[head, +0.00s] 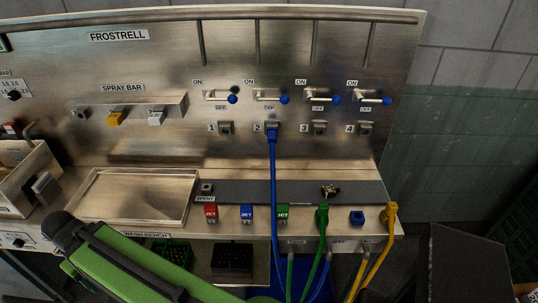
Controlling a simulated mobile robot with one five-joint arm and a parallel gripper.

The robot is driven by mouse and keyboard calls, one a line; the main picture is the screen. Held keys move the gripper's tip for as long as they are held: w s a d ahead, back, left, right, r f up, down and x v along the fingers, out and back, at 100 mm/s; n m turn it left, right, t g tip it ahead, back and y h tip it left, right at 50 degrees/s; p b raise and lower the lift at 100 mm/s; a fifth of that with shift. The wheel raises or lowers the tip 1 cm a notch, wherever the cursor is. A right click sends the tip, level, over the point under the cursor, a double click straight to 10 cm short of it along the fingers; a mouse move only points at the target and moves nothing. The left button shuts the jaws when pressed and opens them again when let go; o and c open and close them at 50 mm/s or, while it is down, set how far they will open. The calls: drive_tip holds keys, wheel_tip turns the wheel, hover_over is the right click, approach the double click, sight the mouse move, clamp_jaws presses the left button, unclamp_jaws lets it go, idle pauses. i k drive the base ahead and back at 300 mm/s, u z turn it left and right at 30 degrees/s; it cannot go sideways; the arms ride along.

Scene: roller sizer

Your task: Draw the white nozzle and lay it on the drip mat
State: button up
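The white nozzle (156,117) sits in the right part of the spray bar (183,102), a metal rail on the back panel. A yellow nozzle (116,118) sits to its left in the same bar. A dark grey strip (270,190) lies along the bench and looks like the drip mat. A small square metal piece (206,188) is at its left end and a small brass-coloured fitting (330,190) is on its right part. My green arm crosses the lower left. My gripper's fingers do not show.
A shallow metal tray (187,215) is left of the strip. Red, blue and green jet blocks (247,214) line the front edge. A blue hose (275,200) hangs from port 2 across the strip. Green and yellow hoses (390,230) stand at right. Blue-tipped levers (283,99) are above.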

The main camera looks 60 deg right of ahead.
sight(156, 119)
drive_tip(key=z, duration=0.2)
drive_tip(key=k, duration=0.55)
drive_tip(key=u, duration=2)
drive_tip(key=i, duration=1.05)
drive_tip(key=z, duration=1.1)
